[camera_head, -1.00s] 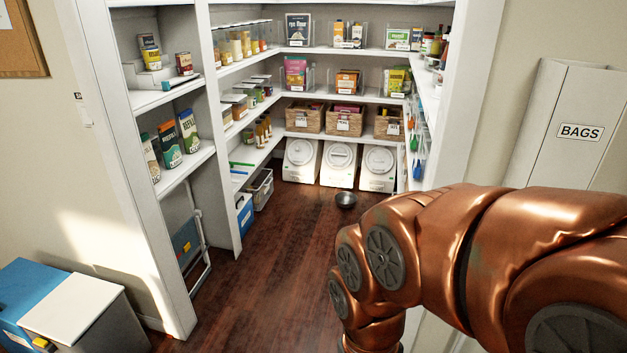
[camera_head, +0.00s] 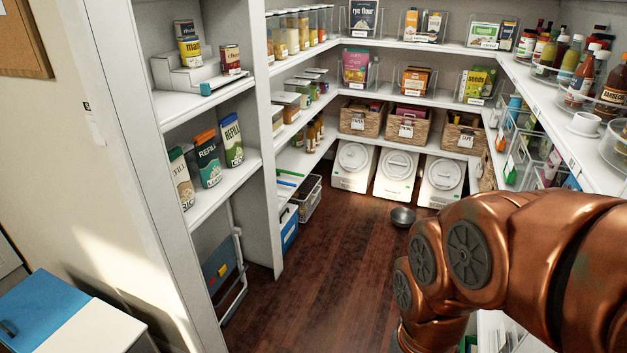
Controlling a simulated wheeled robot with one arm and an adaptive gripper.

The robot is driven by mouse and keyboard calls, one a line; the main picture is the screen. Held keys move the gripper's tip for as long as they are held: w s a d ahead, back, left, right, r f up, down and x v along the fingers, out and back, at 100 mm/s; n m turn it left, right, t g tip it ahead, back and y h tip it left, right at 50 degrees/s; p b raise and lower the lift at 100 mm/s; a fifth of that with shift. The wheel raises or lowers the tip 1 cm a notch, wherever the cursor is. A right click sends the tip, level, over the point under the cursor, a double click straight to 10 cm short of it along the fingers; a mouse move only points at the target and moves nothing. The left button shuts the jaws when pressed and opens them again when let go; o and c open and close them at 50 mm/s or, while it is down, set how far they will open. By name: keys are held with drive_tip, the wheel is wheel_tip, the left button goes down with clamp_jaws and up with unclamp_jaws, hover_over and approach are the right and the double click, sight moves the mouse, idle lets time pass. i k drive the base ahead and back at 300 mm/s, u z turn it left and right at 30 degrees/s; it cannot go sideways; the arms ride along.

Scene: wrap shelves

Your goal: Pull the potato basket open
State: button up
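Several wicker baskets with white tags sit on the low back shelf of the pantry. These are the left basket (camera_head: 348,129), the middle basket (camera_head: 392,133) and the right basket (camera_head: 449,138). Part of another wicker basket (camera_head: 488,171) shows at the right, behind my arm. The tags are too small to read, so I cannot tell which basket is for potatoes. My copper arm fills the lower right of the view. My gripper is out of the picture, and the arm is well apart from the back baskets.
White lidded bins (camera_head: 397,176) stand under the baskets. A dark metal bowl (camera_head: 403,217) lies on the floor before them. The left shelf unit (camera_head: 268,225) and the right shelf with bottles (camera_head: 565,129) border the entry. The wooden floor (camera_head: 320,275) between is clear.

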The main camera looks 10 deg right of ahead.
sight(316, 197)
drive_tip(key=i, duration=2.05)
drive_tip(key=z, duration=1.1)
drive_tip(key=i, duration=1.8)
drive_tip(key=u, duration=2.05)
